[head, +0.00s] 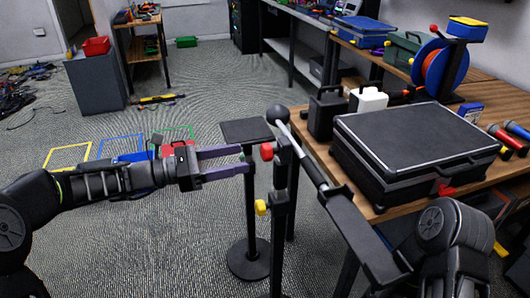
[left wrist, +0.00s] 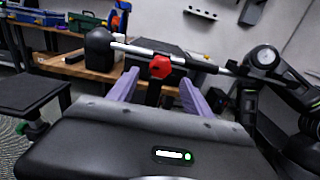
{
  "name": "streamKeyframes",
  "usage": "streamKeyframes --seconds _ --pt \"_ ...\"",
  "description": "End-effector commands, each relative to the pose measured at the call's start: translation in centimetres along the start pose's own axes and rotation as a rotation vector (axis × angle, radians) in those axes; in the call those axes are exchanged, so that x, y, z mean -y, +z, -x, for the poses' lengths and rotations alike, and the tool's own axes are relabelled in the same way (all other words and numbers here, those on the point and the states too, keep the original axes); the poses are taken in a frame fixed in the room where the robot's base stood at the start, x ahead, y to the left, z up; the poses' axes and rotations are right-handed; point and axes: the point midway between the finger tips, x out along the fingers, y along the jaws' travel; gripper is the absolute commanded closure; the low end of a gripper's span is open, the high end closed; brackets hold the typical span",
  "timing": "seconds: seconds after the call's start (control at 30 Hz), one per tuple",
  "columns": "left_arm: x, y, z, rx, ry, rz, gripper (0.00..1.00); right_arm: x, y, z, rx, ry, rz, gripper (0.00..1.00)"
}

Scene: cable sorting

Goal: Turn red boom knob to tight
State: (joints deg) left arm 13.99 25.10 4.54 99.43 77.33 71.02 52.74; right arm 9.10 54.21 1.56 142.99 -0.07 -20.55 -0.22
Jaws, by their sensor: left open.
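The red boom knob (head: 267,152) sits near the top of a dark upright stand, just under the boom (head: 300,138), a silver bar with a black ball end. In the left wrist view the red knob (left wrist: 160,67) looks many-sided and faces me. My left gripper (head: 246,161) is open, its purple fingers pointing at the knob from the left. In the left wrist view the fingers (left wrist: 159,88) stand on either side of the knob, apart from it. A yellow knob (head: 261,207) sits lower on the same stand. My right gripper cannot be made out.
A wooden table (head: 378,205) on the right holds a large black case (head: 415,140), a cable reel (head: 440,65) and bottles. A small dark stand top (head: 246,131) is behind the fingers. Open carpet lies to the left, with coloured floor squares.

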Motion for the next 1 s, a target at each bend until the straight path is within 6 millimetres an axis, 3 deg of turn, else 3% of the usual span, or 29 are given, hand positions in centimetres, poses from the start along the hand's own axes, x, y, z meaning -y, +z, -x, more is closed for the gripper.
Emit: streamKeyframes --seconds 0.27,0.7,1.0 --pt "0.0 -0.1 -1.4 -0.001 -0.002 -0.001 0.42 0.0 0.0 0.0 0.0 0.0 0.0 0.64" --pt "0.0 -0.1 -7.4 -0.003 -0.001 -0.002 0.42 0.0 0.0 0.1 0.0 0.0 0.0 0.64" --pt "0.0 -0.1 -7.9 -0.002 0.0 -0.002 0.42 0.0 0.0 0.1 0.0 0.0 0.0 0.64"
